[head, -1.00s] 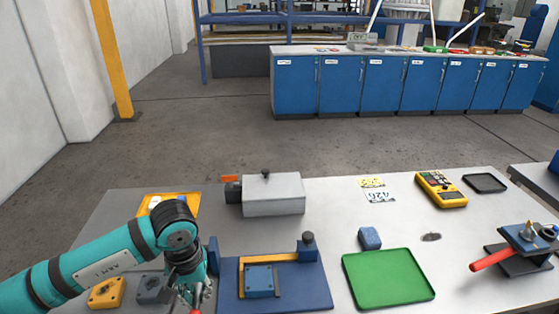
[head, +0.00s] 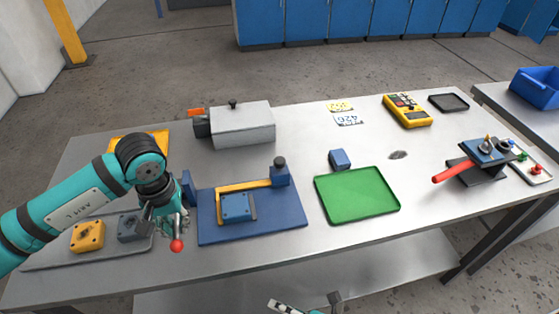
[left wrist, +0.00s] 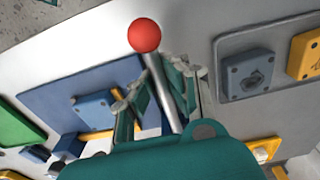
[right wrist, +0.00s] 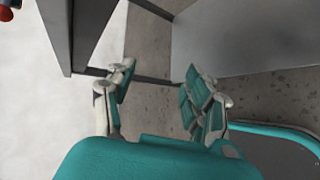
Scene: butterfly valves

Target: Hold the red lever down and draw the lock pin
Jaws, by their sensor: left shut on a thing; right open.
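My left gripper (head: 160,208) is shut on a metal rod with a red ball knob (head: 177,246), at the left side of a blue fixture plate (head: 215,232). In the left wrist view the rod passes between my fingers (left wrist: 160,92) and the knob (left wrist: 145,35) sticks out past them. Where the rod is fixed is hidden. A red lever handle (head: 452,173) sticks out of a blue-and-black valve stand (head: 478,168) on the right; no gripper is near it. My right gripper (head: 303,303) is open and empty below the table's front. I cannot make out the lock pin.
The fixture carries a yellow bar (head: 235,187) and a blue block (head: 237,208). A green tray (head: 357,194), grey box (head: 243,127) and yellow meter (head: 407,111) stand on the table. A grey tray (head: 60,258) with blocks lies at the left. The front middle is clear.

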